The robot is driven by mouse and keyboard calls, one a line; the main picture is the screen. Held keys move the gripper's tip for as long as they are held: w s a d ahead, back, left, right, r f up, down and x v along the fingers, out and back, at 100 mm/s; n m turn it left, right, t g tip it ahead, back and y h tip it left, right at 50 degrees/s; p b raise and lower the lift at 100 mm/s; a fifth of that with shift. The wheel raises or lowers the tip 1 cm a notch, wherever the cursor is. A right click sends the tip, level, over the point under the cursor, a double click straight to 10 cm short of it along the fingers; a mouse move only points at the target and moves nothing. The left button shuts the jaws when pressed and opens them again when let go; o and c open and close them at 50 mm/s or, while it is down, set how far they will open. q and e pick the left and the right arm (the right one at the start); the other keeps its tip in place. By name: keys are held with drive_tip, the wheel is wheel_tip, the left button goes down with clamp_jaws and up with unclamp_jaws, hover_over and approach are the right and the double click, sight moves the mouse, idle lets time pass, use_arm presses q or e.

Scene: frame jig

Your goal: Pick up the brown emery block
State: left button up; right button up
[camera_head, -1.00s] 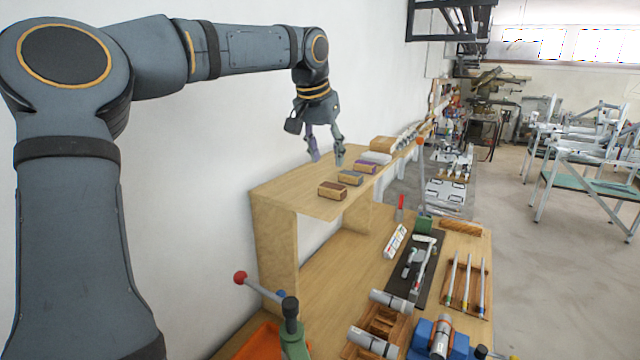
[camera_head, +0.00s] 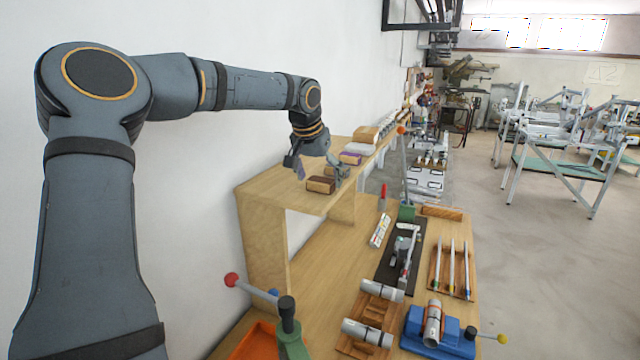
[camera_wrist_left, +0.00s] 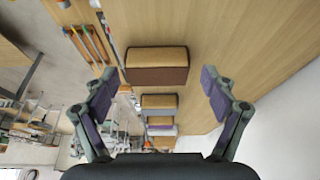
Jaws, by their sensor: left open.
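The brown emery block (camera_head: 320,185) lies near the front end of the raised wooden shelf, a brown body with a tan top. In the left wrist view the brown block (camera_wrist_left: 157,66) lies ahead of the fingers, centred between them and apart from both. My left gripper (camera_head: 318,170) is open and empty, just above and behind the block in the head view. Its two spread fingers also show in the left wrist view (camera_wrist_left: 157,88). My right gripper is not in view.
A grey block (camera_wrist_left: 159,101) and a purple block (camera_head: 350,158) stand in a row behind the brown one on the shelf (camera_head: 270,190). Below, the bench holds clamps, a blue vise (camera_head: 440,335), grey cylinders and a rack of rods (camera_head: 450,270).

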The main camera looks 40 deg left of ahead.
sight(320, 180)
use_arm(q)
drive_tip(key=shift+w+d, duration=0.1)
drive_tip(key=shift+d, duration=0.15)
drive_tip(key=shift+r, duration=0.1)
drive_tip(key=shift+c, duration=1.2)
drive_tip(key=shift+s+a, duration=0.1)
drive_tip(key=shift+s, duration=0.1)
drive_tip(key=c, duration=1)
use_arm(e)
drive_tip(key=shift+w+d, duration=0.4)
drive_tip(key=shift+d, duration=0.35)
use_arm(q)
drive_tip(key=shift+w+r, duration=0.1)
wheel_tip(320, 180, up, 5)
drive_tip(key=shift+a+f, duration=0.1)
drive_tip(key=shift+f, duration=0.05)
wheel_tip(320, 180, up, 5)
drive_tip(key=p, duration=0.3)
drive_tip(key=shift+p, duration=0.3)
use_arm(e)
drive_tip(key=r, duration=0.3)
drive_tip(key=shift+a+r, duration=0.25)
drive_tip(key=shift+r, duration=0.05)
